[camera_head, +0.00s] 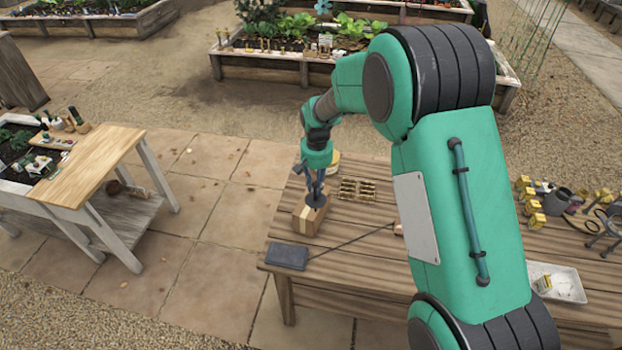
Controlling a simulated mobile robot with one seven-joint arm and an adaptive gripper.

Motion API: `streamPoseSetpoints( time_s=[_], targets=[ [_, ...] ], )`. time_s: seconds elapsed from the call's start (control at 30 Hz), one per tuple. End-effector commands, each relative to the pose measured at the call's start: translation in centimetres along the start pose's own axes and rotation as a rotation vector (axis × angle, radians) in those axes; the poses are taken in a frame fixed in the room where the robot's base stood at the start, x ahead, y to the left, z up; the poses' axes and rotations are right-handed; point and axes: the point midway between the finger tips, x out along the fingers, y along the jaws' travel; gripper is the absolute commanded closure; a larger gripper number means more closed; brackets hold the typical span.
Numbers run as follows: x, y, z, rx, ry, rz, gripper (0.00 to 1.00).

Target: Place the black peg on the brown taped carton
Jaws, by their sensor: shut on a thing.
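My gripper (317,187) points down at the left part of the wooden table. It is shut on the black peg (316,200), which shows as a dark rounded shape below the fingers. The brown taped carton (306,222) stands on the table directly under the peg, with a paler tape strip on its side. The peg overlaps the carton's top in this view; I cannot tell whether it touches it. The fingers and wrist hide part of the peg, and the peg hides part of the carton's top.
A dark flat box (287,256) lies at the table's (352,243) front left corner, with a thin dark line running right from it. A tray with small cells (357,189) and a yellowish round container (333,161) stand behind the carton. My arm covers the table's middle.

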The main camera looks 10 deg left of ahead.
Motion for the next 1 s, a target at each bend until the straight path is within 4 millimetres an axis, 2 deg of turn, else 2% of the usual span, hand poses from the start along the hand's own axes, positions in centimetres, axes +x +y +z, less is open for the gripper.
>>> streamPoseSetpoints(
  time_s=[0.3, 0.5, 1.0],
  targets=[
    [0.5, -0.8, -4.3, 0.000, 0.000, 0.000, 1.00],
    [0.7, -1.2, -6.3, 0.000, 0.000, 0.000, 1.00],
    [0.8, -1.3, -6.9, 0.000, 0.000, 0.000, 1.00]
  ],
)
